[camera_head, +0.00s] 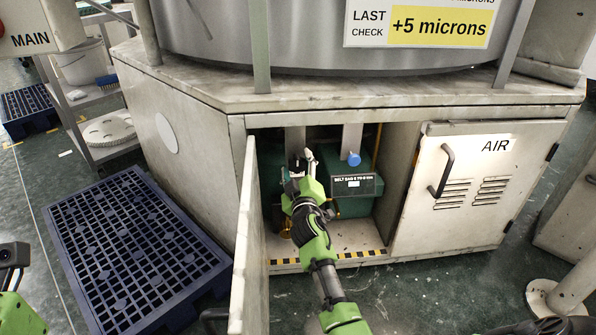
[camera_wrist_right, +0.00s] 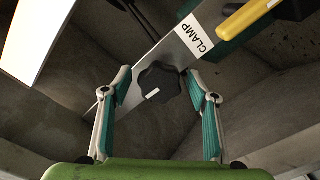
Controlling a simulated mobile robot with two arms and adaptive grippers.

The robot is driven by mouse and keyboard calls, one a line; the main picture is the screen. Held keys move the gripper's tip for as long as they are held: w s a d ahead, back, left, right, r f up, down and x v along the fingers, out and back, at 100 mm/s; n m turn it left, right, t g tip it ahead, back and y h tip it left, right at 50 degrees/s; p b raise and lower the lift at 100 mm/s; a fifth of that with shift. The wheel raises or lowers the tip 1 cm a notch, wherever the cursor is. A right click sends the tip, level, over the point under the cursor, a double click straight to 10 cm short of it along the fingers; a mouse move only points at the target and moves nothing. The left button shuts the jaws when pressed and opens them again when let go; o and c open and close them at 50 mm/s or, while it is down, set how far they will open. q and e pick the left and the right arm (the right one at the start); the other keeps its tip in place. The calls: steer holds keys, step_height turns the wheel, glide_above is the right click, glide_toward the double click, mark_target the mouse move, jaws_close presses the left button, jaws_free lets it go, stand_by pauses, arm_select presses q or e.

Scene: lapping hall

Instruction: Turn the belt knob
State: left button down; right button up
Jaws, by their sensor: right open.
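A black lobed knob (camera_wrist_right: 158,82) with a small white mark sits on a slanted grey bar beside a white CLAMP label (camera_wrist_right: 198,38) in the right wrist view. I cannot tell from the views whether this is the belt knob. My right gripper (camera_wrist_right: 160,95) is open, one finger on each side of the knob, with visible gaps.
A dark green box (camera_head: 355,202) with a black label stands in the cabinet. The cabinet's open door (camera_head: 245,240) stands left of my arm. The AIR door (camera_head: 475,190) is shut at right. A blue pallet (camera_head: 130,245) lies on the floor at left.

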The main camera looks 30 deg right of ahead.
steer(key=v, duration=1.1)
steer(key=shift+s, duration=0.4)
steer(key=shift+a, duration=0.1)
